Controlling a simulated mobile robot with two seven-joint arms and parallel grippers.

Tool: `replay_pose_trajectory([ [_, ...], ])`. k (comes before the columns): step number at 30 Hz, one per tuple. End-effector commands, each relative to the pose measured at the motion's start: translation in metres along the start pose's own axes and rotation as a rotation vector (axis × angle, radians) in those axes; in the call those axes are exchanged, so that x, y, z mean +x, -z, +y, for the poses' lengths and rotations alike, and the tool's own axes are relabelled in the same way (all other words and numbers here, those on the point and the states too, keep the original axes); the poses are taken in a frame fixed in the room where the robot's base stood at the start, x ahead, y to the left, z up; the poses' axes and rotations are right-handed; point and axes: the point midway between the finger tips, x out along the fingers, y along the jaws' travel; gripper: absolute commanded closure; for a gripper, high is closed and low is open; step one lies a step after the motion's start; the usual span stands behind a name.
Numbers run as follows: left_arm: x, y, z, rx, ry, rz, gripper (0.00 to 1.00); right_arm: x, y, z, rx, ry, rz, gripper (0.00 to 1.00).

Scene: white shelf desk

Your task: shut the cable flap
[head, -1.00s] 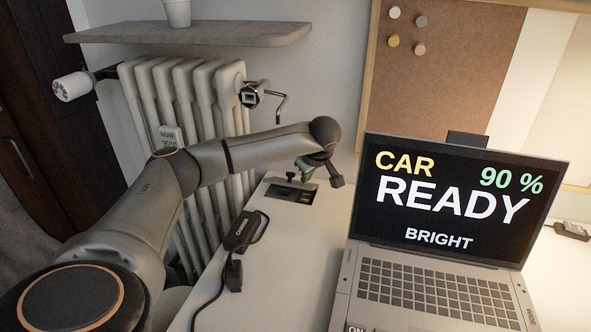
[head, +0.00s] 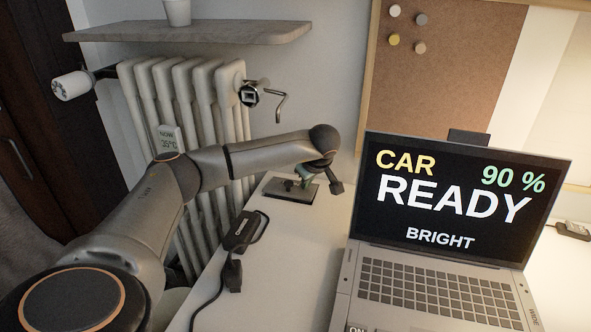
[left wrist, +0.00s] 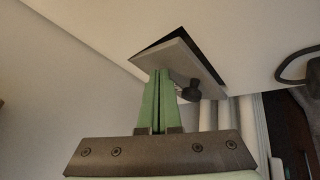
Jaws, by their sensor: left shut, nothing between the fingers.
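The cable flap (head: 283,189) is a grey panel with a small dark knob, set in the far left part of the white desk. In the left wrist view the flap (left wrist: 182,62) sits tilted in its opening, with dark gaps along its edges. The knob (left wrist: 190,92) stands out from it. My left gripper (head: 304,178) is over the flap. In the wrist view its green fingers (left wrist: 158,72) are shut with nothing between them, their tips at the flap beside the knob. I cannot tell whether they touch it. My right gripper is not in view.
An open laptop (head: 440,215) stands to the right of the flap. A black adapter (head: 242,232) with a cable lies nearer on the desk (head: 290,265). A radiator (head: 190,100) stands behind my left arm, under a shelf (head: 190,33).

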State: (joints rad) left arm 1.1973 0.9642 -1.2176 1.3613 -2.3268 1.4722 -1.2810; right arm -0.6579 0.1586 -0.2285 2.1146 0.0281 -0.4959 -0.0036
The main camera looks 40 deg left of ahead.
Motion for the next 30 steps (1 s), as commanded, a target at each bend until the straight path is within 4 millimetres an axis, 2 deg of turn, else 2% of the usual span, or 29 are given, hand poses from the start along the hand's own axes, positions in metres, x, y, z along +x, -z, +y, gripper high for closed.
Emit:
replay_pose_trajectory([
  [25, 0.0098, -0.0055, -0.0028, 0.001, 0.001, 0.0, 1.0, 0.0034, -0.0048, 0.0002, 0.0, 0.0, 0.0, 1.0],
  [30, 0.0049, -0.0027, -0.0014, 0.0, 0.0, 0.0, 1.0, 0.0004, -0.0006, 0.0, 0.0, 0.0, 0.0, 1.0],
])
